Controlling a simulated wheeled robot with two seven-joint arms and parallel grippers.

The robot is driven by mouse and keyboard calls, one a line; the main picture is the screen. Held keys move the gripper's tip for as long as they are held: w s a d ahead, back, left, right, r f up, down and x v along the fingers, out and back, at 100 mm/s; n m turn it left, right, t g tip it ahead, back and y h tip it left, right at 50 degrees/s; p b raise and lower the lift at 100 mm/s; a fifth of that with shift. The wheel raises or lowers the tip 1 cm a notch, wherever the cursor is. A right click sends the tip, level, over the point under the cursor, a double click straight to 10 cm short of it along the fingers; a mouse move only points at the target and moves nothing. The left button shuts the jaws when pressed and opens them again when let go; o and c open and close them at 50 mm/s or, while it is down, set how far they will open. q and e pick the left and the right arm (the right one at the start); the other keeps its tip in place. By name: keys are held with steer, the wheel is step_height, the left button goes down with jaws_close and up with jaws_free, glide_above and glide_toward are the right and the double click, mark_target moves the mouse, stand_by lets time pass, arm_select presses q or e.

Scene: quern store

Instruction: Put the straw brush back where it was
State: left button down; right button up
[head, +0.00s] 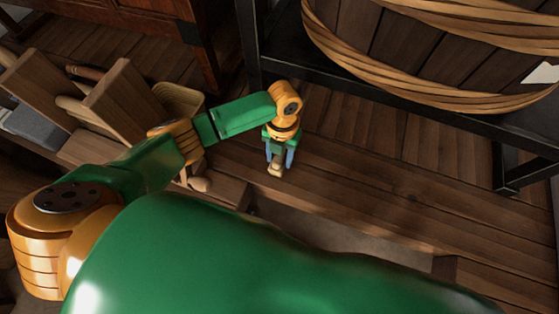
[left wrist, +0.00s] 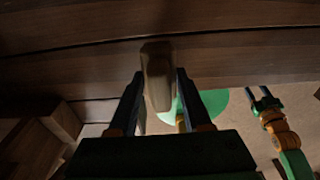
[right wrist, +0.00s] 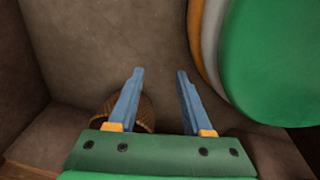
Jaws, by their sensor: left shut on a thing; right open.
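My left gripper (head: 278,158) is shut on a small tan, blocky piece, which I take to be the straw brush (head: 275,170). It is held over the wooden plank surface, near its front edge; I cannot tell whether it touches the planks. In the left wrist view the brush (left wrist: 157,75) stands between the two fingers, a pale long shape with rounded edges. My right gripper (right wrist: 155,75) is open and empty, low over a brown floor. It also shows, fingers apart, in the left wrist view (left wrist: 263,95).
A wooden holder (head: 112,92) with tools in it and a pale basket (head: 180,98) stand left of my left forearm. A big hooped wooden tub (head: 430,50) rests on a black frame (head: 390,98) behind. The planks (head: 400,190) to the right are clear. A woven basket (right wrist: 147,112) is partly hidden behind my right gripper.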

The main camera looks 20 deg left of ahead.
arm_select(q)
steer(key=shift+f, duration=0.75)
steer(key=shift+r, duration=0.15)
arm_select(e)
steer(key=shift+w+d+f, duration=0.2)
steer(key=shift+w+f, duration=0.1)
steer(key=shift+w, duration=0.1)
arm_select(q)
steer(key=c, duration=0.8)
jaws_free()
steer(key=shift+f, duration=0.2)
steer(key=o, duration=0.5)
steer(key=shift+c, duration=0.2)
arm_select(e)
steer(key=shift+w+a, duration=0.2)
steer(key=shift+w, duration=0.05)
